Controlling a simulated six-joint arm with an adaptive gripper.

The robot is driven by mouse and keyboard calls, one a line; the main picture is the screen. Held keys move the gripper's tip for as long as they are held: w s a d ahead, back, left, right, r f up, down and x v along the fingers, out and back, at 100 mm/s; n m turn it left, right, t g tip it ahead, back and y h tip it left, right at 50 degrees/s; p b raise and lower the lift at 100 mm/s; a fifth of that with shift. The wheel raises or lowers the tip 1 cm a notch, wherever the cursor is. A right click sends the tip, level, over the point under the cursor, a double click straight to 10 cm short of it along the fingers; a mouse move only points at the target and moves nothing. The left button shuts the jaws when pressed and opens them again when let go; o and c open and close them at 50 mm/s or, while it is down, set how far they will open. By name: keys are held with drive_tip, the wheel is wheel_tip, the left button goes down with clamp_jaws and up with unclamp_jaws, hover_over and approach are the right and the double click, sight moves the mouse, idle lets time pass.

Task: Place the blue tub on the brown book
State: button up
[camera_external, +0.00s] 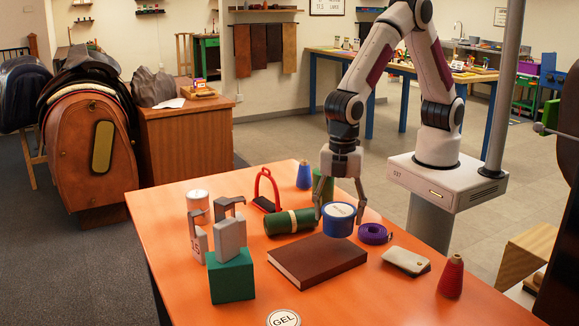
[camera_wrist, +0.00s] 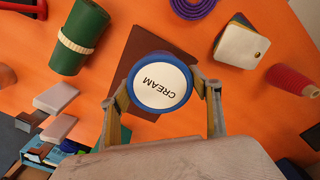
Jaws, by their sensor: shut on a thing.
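The blue tub (camera_external: 339,221) has a white lid, marked CREAM in the wrist view (camera_wrist: 160,84). My gripper (camera_external: 340,208) is shut on the tub, with one finger on each side of it. The tub is upright at the far right part of the brown book, and in the wrist view it covers part of the book. I cannot tell whether it touches the book or hangs just above it. The brown book (camera_external: 312,262) lies flat on the orange table; it also shows in the wrist view (camera_wrist: 140,45).
A green roll (camera_external: 290,221) lies behind the book. A purple coil (camera_external: 374,234) and a cream-coloured tag stack (camera_external: 406,261) lie to the right, with a red cone spool (camera_external: 451,277) beyond. A green block (camera_external: 231,276) under a grey weight stands left.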

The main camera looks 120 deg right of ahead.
sight(339, 209)
drive_tip(key=shift+f, duration=0.25)
drive_tip(key=shift+f, duration=1.9)
drive_tip(key=shift+f, duration=0.1)
drive_tip(key=o, duration=1.3)
wheel_tip(339, 209, up, 12)
drive_tip(key=shift+r, duration=0.1)
